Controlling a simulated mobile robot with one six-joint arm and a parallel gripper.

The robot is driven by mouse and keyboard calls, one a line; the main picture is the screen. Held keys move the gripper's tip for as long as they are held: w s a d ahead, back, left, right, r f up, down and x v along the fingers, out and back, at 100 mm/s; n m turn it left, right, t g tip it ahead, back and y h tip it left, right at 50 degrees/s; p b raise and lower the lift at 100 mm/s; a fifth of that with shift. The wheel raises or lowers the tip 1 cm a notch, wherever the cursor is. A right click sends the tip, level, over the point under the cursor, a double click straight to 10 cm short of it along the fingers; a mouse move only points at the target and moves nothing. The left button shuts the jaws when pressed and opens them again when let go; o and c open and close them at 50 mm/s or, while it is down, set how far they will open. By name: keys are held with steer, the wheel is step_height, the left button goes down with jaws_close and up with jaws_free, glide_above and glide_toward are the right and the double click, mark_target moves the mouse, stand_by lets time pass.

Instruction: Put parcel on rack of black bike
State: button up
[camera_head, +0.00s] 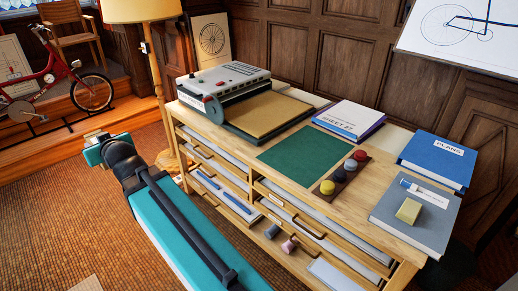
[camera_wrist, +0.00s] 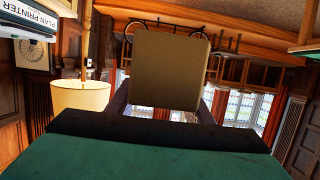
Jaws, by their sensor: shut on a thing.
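The parcel is a flat-faced tan block (camera_wrist: 168,70), held between the two dark fingers of my gripper (camera_wrist: 165,108) in the wrist view. My gripper (camera_head: 97,147) is at the left in the head view, out in the air beside the wooden cabinet. It is shut on the parcel, of which only a small pale part shows beyond it. The head view shows a red bike (camera_head: 48,84) on the raised wooden floor.
The cabinet (camera_head: 285,107) carries a printer (camera_head: 222,83), a green mat (camera_head: 305,145), books and a yellow block (camera_head: 408,210). A floor lamp (camera_head: 142,10) stands just beyond my gripper. A wooden step (camera_head: 75,137) edges the raised floor. Carpet (camera_head: 50,215) at left is mostly clear.

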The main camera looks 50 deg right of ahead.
steer(key=shift+d+r, duration=0.1)
stand_by(0.4)
steer(key=shift+d, duration=0.35)
steer(key=s+d+f+m+g+h+b, duration=0.1)
steer(key=s+d+f+m+h+b, duration=0.25)
steer(key=d, duration=0.85)
steer(key=s+d+f+b, duration=0.2)
steer(key=s+d+b, duration=0.35)
steer(key=d, duration=0.55)
steer(key=s+d+f+m+g+h+b, duration=0.1)
steer(key=s+d+f+m+h+b, duration=0.15)
steer(key=d+b, duration=0.65)
steer(key=s+d+f+m+g+h+b, duration=0.1)
steer(key=s+d+f+b, duration=0.1)
steer(key=s+d, duration=0.6)
steer(key=s+d+f+m+h+b, duration=0.1)
steer(key=s+d+f+h+b, duration=0.1)
steer(key=s+d+b, duration=0.3)
steer(key=s+d+f+m+g+h+b, duration=0.1)
steer(key=s+d+b, duration=0.3)
steer(key=s+d, duration=0.9)
steer(key=s+f, duration=0.1)
steer(key=s, duration=0.3)
steer(key=shift+d+f+g, duration=0.2)
steer(key=shift+f+g, duration=0.1)
steer(key=shift+f, duration=0.05)
